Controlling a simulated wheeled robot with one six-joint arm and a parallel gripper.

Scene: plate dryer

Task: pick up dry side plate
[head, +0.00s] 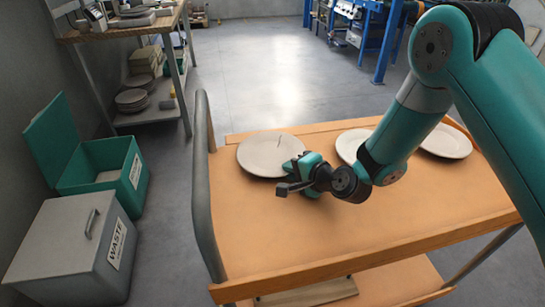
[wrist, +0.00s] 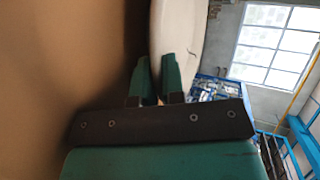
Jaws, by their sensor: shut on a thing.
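A pale round plate (head: 262,156) is at the left end of the wooden cart top, with a thin dark mark near its far edge. My gripper (head: 299,162) is at the plate's right edge and shut on its rim. In the wrist view the plate (wrist: 178,25) stands edge-on between the two green fingers (wrist: 158,78). I cannot tell whether it touches the cart top. A second plate (head: 349,146) lies to the right, partly hidden by my arm. A third plate (head: 446,142) lies farther right.
The cart top (head: 265,225) is bare in front of the plates, with a grey handle (head: 203,190) at its left. A green open bin (head: 100,165) and a grey waste bin (head: 70,250) stand left. A shelf (head: 150,100) with stacked dishes is behind.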

